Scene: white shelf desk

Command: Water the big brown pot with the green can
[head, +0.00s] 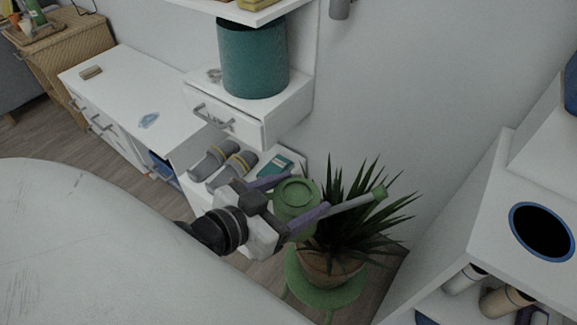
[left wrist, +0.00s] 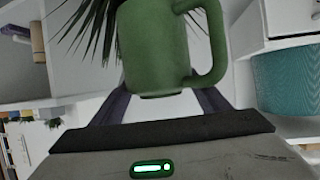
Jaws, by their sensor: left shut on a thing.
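The green can (head: 294,200) is gripped in the head view, with its spout pointing right over the plant leaves. My left gripper (head: 292,202) is shut on the can's body, one finger on each side. In the left wrist view the can (left wrist: 158,50) fills the upper middle, its handle to the right, between the fingers (left wrist: 165,105). The big brown pot (head: 330,266) holds a spiky green plant (head: 350,215). The pot stands on a green stool (head: 325,297), partly hidden by leaves. The can is above and left of the pot. My right gripper is not in view.
A white shelf desk with a drawer (head: 228,118) and a teal bin (head: 253,62) stands behind. Grey sandals (head: 222,163) lie on a low shelf left of the can. A white unit (head: 480,240) with a round dark opening stands at right.

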